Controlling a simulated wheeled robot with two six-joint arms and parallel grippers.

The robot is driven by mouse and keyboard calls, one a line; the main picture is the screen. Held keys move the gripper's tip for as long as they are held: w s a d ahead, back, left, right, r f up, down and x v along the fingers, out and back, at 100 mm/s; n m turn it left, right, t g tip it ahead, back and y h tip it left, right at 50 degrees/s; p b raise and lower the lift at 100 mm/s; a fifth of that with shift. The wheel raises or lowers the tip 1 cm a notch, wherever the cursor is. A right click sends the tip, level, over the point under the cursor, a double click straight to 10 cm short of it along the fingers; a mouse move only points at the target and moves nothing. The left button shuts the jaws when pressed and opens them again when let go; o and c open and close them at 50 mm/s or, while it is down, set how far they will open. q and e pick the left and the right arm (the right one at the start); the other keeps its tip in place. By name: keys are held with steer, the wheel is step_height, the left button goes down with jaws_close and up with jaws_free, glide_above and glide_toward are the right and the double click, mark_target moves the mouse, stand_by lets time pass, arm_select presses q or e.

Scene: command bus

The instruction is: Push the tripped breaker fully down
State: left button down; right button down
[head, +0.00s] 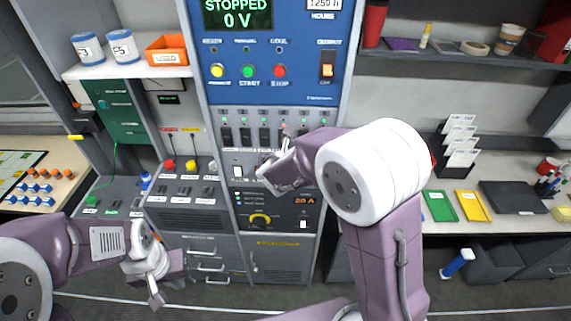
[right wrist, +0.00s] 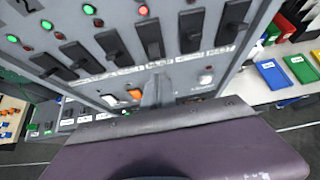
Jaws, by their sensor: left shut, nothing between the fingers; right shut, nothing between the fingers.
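A row of black breakers (head: 245,135) is set in the grey panel below the blue control panel. In the right wrist view the fourth breaker from the left (right wrist: 150,38) has a lit red light above it, with green lights further left. My right gripper (head: 278,176) is shut and empty in front of the panel, below the row. In the right wrist view its fingertips (right wrist: 158,90) are just below the fourth breaker; I cannot tell if they touch the panel. My left gripper (head: 156,296) is shut, empty and low at the left, away from the breakers.
A yellow-ringed knob (head: 260,219) is lower down. A counter with green and yellow trays (head: 440,206) lies right; a lever console (head: 185,192) stands left.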

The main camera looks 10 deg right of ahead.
steer(key=w+r+p+v, duration=0.1)
steer(key=p+v, duration=0.2)
steer(key=v, duration=0.7)
steer(key=shift+d+r, duration=0.25)
steer(key=shift+d, duration=0.05)
steer(key=shift+w, duration=0.1)
